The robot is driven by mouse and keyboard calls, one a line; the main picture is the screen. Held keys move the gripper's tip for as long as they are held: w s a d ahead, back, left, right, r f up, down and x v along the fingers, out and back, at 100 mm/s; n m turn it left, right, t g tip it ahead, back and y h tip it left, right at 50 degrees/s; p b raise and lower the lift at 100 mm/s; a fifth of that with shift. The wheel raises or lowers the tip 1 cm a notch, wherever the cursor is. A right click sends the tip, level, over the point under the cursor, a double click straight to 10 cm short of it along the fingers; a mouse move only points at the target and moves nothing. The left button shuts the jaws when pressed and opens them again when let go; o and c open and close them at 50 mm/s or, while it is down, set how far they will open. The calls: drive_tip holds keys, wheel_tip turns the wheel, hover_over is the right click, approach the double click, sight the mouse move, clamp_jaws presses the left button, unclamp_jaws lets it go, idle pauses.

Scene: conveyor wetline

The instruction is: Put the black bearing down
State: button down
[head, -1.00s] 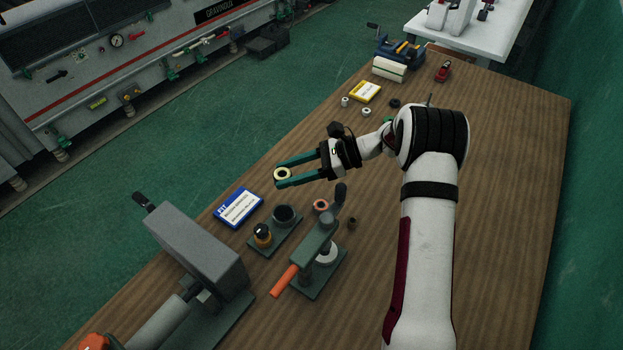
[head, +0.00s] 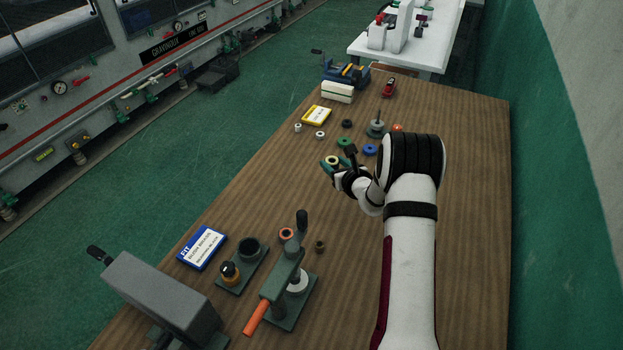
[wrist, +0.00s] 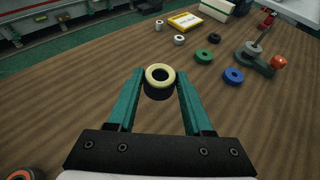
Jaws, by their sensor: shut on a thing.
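My gripper (wrist: 160,90) is shut on the black bearing (wrist: 160,84), a short ring with a black side and a pale yellow top face. The bearing sits upright between the tips of the two green fingers. In the head view my gripper (head: 334,165) is small and partly hidden by its own wrist, over the middle of the wooden table (head: 440,120). It is close to the loose rings, but whether the bearing touches the wood is unclear.
Beyond the gripper lie a green ring (wrist: 203,56), a blue ring (wrist: 233,76), a black ring (wrist: 215,38) and white rings. A post on a green base (wrist: 250,56) with an orange ball stands right. A press (head: 285,282) is nearer. Bare wood surrounds the gripper.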

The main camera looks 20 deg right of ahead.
hover_over(312, 185)
drive_tip(key=f, duration=0.3)
drive_tip(key=shift+s+d+f, duration=0.1)
drive_tip(key=shift+d+f, duration=0.1)
drive_tip(key=shift+f, duration=0.1)
wheel_tip(312, 185, down, 4)
drive_tip(key=shift+a+f, duration=0.1)
drive_tip(key=shift+a, duration=0.05)
drive_tip(key=shift+f, duration=0.1)
drive_tip(key=shift+c, duration=1.5)
unclamp_jaws()
drive_tip(key=shift+s+r, duration=0.2)
drive_tip(key=shift+r, duration=0.05)
drive_tip(key=v, duration=1.1)
drive_tip(key=shift+s, duration=0.2)
